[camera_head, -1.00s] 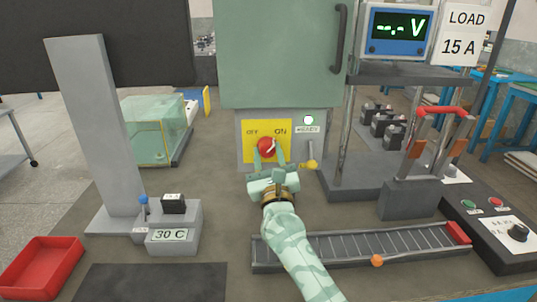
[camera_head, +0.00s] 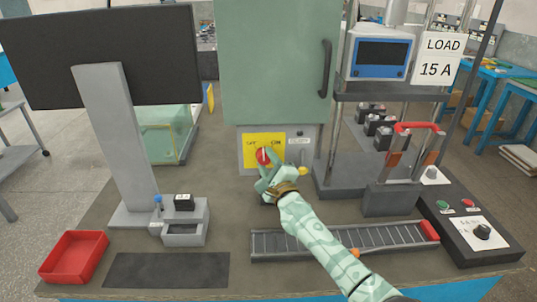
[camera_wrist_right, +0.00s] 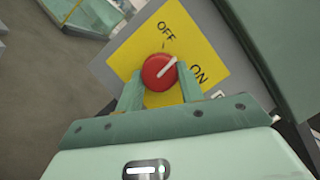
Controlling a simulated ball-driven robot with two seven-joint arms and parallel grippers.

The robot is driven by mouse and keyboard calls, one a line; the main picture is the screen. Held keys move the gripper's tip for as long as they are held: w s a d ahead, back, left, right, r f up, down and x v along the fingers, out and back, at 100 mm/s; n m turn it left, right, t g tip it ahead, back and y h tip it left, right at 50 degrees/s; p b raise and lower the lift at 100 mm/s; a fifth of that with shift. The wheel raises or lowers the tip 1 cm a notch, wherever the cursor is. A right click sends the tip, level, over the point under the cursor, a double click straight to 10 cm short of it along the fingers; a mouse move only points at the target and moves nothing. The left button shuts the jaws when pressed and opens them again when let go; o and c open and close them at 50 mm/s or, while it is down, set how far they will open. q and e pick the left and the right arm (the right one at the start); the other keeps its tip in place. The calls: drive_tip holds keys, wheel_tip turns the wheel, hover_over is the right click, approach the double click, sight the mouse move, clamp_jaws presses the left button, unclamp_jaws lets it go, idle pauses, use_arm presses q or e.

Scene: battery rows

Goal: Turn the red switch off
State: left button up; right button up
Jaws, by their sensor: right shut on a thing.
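The red switch (camera_head: 263,155) is a round knob on a yellow plate (camera_head: 250,140) marked OFF and ON, on the front of the green cabinet's base. It also shows in the right wrist view (camera_wrist_right: 156,70). Its white line points between the OFF and ON marks. My right gripper (camera_head: 267,168) is shut on the knob, one finger on each side, as the right wrist view (camera_wrist_right: 159,80) shows. My left gripper is out of view.
The green cabinet (camera_head: 270,60) rises above the switch. A grey post (camera_head: 118,140) and red tray (camera_head: 73,256) stand left. A ribbed track (camera_head: 300,244) lies in front. The meter screen (camera_head: 383,52) is dark.

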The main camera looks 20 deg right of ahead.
drive_tip(key=n+g+p, duration=0.1)
drive_tip(key=n+p, duration=0.1)
drive_tip(key=p, duration=0.1)
drive_tip(key=r+n+g+p, duration=0.1)
drive_tip(key=n+p, duration=0.2)
drive_tip(key=shift+s, duration=0.1)
drive_tip(key=shift+f+n+g+p, duration=0.15)
drive_tip(key=shift+n+g+p, duration=0.15)
drive_tip(key=shift+n+p, duration=0.7)
use_arm(q)
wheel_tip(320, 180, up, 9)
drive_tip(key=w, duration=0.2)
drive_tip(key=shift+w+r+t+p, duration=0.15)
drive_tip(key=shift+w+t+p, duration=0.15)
drive_tip(key=shift+p, duration=0.05)
use_arm(e)
drive_tip(key=shift+f+n, duration=0.2)
drive_tip(key=shift+n, duration=0.2)
drive_tip(key=o, duration=1)
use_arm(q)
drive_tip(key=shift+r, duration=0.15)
use_arm(e)
drive_tip(key=shift+r, duration=0.1)
